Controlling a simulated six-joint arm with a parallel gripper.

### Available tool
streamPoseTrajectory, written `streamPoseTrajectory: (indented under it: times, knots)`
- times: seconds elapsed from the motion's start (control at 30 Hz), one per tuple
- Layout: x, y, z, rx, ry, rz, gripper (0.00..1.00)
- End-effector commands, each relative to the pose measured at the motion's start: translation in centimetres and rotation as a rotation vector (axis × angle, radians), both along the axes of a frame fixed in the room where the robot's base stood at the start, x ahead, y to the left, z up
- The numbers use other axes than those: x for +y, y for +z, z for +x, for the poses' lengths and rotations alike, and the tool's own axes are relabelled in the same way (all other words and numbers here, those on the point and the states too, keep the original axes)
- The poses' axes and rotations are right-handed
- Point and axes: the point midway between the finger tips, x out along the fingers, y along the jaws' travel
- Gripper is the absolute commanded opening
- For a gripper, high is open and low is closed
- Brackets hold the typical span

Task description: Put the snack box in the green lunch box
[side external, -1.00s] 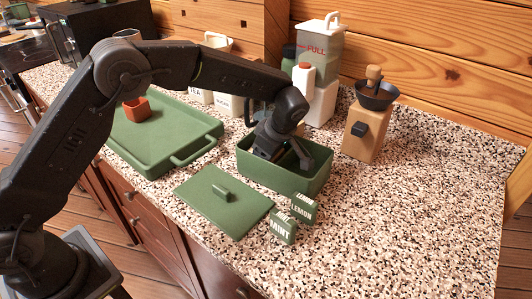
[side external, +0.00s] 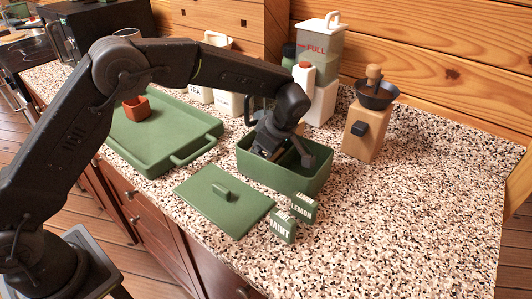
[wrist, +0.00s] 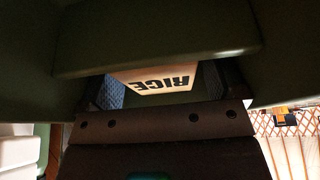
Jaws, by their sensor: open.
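The green lunch box (side external: 283,181) stands open on the counter, its flat green lid (side external: 225,203) lying in front of it. My gripper (side external: 284,154) reaches down into the lunch box from above. In the wrist view, a pale box lettered RICE (wrist: 165,80), apparently the snack box, sits between my gripper's two fingers (wrist: 160,92), with green walls around it. The fingers are open, one on each side of it; I cannot tell whether either touches it. In the side view the lunch box wall and my gripper hide most of this box.
Small green MINT (side external: 283,227) and LEMON (side external: 304,208) boxes stand right of the lid. A green tray (side external: 150,150) holding an orange cup (side external: 137,108) lies left. A grinder (side external: 366,125) and canisters (side external: 318,90) stand behind. The counter at right is clear.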

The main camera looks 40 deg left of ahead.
Motion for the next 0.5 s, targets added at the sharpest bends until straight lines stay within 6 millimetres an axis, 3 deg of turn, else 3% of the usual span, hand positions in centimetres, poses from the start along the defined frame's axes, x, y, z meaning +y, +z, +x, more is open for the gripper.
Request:
streamPoseTrajectory:
  times: [0.5]
  knots:
    - [-3.8, 9.1, 0.3, -0.003, -0.001, -0.002, 0.89]
